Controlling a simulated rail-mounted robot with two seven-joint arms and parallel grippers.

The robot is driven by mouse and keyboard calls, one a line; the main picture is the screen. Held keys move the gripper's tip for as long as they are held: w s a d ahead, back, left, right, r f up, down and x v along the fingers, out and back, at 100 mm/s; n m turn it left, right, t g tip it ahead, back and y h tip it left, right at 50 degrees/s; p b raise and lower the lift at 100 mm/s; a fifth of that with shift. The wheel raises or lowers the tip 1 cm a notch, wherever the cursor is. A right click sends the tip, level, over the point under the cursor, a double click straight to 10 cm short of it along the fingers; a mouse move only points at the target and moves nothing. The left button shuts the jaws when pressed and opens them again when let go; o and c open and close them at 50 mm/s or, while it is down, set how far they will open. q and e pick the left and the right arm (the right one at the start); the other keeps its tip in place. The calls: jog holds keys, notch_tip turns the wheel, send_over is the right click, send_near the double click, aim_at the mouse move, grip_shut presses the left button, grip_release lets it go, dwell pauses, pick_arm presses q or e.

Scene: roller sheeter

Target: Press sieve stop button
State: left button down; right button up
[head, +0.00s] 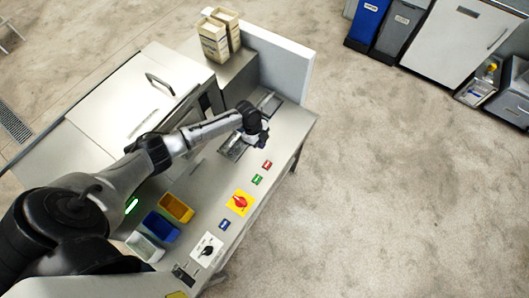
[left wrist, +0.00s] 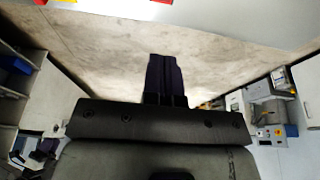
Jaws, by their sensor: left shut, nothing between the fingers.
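The sheeter's front panel (head: 218,190) carries a small red button (head: 267,165) and a small green button (head: 257,180) side by side. Their labels are too small to read, so I cannot tell which is the sieve stop. Nearer are a red rotary switch on a yellow plate (head: 240,202), a blue button (head: 223,224) and a black knob on a white plate (head: 207,250). My left gripper (head: 262,143) is over the panel's far part, just beyond the red button, apart from it in the picture. Its shut, empty fingers (left wrist: 165,80) show in the left wrist view. My right gripper is out of view.
Yellow, blue and clear bins (head: 177,208) sit left of the controls. Cream cartons (head: 214,40) stand at the machine's back, beside a white upright panel (head: 275,62). Bins and a white cabinet (head: 452,43) stand at the upper right. The floor right of the machine is clear.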

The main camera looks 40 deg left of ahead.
aim_at(268, 165)
pick_arm(q)
jog(key=b+x, duration=0.3)
jog(key=x, duration=0.1)
jog(key=b+x, duration=0.8)
jog(key=shift+a+f, duration=0.3)
jog(key=shift+f, duration=0.1)
jog(key=shift+f+b, duration=0.55)
jog(key=shift+f, duration=0.1)
